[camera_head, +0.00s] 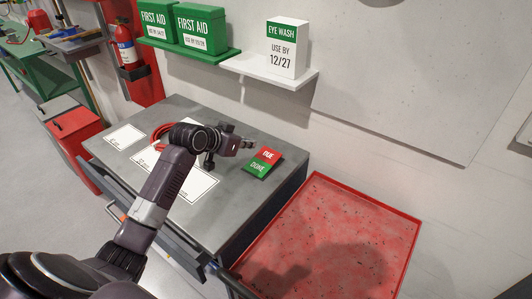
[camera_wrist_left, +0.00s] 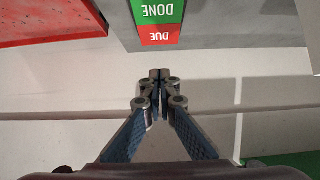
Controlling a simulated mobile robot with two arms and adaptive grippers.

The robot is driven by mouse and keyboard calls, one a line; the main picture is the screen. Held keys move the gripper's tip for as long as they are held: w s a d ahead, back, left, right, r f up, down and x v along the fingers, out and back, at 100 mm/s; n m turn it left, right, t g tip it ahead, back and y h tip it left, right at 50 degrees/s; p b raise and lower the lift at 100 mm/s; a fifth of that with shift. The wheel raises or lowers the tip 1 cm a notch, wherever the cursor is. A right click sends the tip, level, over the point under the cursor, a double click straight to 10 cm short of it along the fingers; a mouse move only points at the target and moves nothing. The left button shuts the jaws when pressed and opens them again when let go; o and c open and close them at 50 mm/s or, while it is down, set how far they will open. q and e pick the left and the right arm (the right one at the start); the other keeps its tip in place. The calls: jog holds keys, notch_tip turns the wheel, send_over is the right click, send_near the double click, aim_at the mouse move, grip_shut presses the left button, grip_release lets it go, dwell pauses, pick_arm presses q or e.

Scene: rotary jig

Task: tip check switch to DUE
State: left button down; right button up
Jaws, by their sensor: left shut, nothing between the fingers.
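The check switch (camera_head: 262,162) is a small plate on the grey cabinet top, with a red DUE half and a green DONE half. It shows upside down at the top of the left wrist view (camera_wrist_left: 158,15), with the red half nearer my fingers. I cannot tell which half is tipped down. My left gripper (camera_head: 250,144) is shut and empty, just beside the red DUE end. In the left wrist view its fingertips (camera_wrist_left: 160,75) are together, with a visible gap to the switch in the picture. My right gripper is not in view.
White sheets (camera_head: 125,136) and a red coiled item (camera_head: 162,131) lie on the cabinet top (camera_head: 220,225). A red tray (camera_head: 335,240) is to the right. An eye wash box (camera_head: 287,50) and green first aid boxes (camera_head: 202,30) stand on wall shelves above.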

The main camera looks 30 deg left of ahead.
pick_arm(q)
jog(key=p, duration=0.1)
send_near(271, 152)
jog(key=w, duration=0.2)
jog(key=w+d, duration=0.1)
jog(key=w, duration=0.1)
jog(key=shift+r, duration=0.2)
notch_tip(271, 152, down, 2)
jog(key=shift+w+f+p, duration=0.15)
jog(key=shift+p, duration=0.25)
jog(key=shift+w+f, duration=0.1)
jog(key=shift+f, duration=0.7)
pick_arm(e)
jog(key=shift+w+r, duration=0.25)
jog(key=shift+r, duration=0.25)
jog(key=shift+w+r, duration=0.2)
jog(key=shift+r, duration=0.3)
